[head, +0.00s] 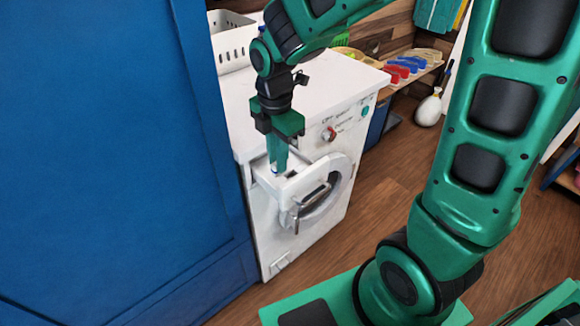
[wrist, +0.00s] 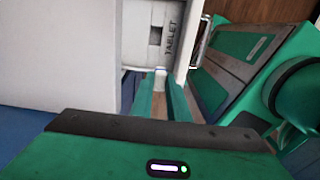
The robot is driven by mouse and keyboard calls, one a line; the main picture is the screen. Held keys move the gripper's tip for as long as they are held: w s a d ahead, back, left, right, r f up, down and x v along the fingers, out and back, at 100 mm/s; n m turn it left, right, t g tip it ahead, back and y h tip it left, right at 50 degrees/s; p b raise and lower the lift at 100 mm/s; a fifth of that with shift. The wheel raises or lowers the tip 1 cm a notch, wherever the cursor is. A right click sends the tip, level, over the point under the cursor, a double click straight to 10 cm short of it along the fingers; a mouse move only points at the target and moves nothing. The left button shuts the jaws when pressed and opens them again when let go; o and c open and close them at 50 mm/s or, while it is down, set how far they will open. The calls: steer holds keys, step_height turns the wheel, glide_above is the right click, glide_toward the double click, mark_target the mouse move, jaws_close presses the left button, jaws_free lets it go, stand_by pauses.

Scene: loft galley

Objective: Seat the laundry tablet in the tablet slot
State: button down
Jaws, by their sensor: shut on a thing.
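The laundry tablet (wrist: 160,79) is a small pale block between my fingertips in the wrist view. My gripper (wrist: 161,92) is shut on it, and the green fingers hide part of it. In the head view my gripper (head: 276,172) points down at the left part of the pulled-out white drawer. The tablet slot (wrist: 155,36) is a small dark square opening beside the word TABLET on the drawer top. It also shows as a dark spot (head: 292,174) in the head view, just right of my fingertips. The tablet is apart from the slot; its height over the drawer is unclear.
The white washing machine (head: 330,120) has a round door with a handle (head: 311,208) close to the drawer. A tall blue cabinet (head: 110,150) stands close on the left. A white basket (head: 232,45) sits behind. Wooden floor (head: 385,200) lies open to the right.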

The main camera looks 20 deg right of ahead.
steer(key=w+d+f, duration=0.2)
steer(key=d, duration=0.1)
steer(key=w+d+f, duration=0.1)
steer(key=d, duration=0.1)
steer(key=shift+w+f, duration=0.3)
steer(key=shift+f, duration=2.1)
steer(key=c, duration=1.7)
jaws_free()
